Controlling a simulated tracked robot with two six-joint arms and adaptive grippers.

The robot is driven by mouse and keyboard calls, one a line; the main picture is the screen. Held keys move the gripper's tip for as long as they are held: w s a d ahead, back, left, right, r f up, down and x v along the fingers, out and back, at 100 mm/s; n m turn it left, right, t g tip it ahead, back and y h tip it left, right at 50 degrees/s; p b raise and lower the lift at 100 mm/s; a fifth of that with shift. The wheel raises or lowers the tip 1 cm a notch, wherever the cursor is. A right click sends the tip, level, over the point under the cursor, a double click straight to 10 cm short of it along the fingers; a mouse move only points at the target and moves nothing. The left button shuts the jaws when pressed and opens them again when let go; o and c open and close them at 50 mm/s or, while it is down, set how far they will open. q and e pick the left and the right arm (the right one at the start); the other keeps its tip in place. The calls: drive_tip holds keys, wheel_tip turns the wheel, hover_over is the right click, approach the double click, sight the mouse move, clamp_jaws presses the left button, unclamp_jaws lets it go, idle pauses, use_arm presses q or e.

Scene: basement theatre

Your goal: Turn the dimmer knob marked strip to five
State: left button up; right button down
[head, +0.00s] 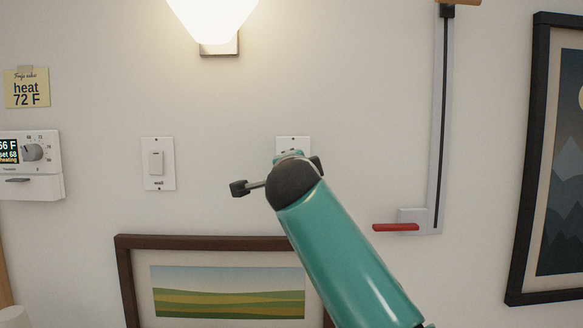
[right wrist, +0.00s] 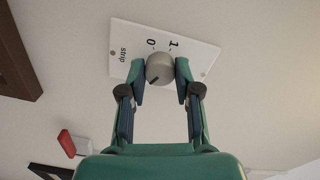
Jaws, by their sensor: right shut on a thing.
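The dimmer knob (right wrist: 159,69) is a small grey round knob on a white wall plate (right wrist: 196,54) marked "strip", with 0 and 1 legible in the right wrist view. That view is turned on its side. A dark pointer line shows on the knob's face; other scale marks are hidden. My right gripper (right wrist: 161,72) is shut on the knob, one finger on each side. In the head view my right arm covers the knob and most of the plate (head: 293,140); only its top edge shows. My left gripper is not in view.
A wall switch (head: 157,162) and a thermostat (head: 42,165) with a yellow note (head: 27,88) are to the left. A red-handled lever (head: 396,227) is to the right. A framed landscape (head: 226,242) hangs below, a lit lamp (head: 212,18) above, and a dark-framed picture (head: 531,160) far right.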

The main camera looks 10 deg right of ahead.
drive_tip(key=shift+f+m, duration=0.15)
drive_tip(key=shift+m, duration=0.45)
drive_tip(key=shift+w+f, duration=0.1)
drive_tip(key=c, duration=0.8)
unclamp_jaws()
drive_tip(key=shift+r, duration=0.2)
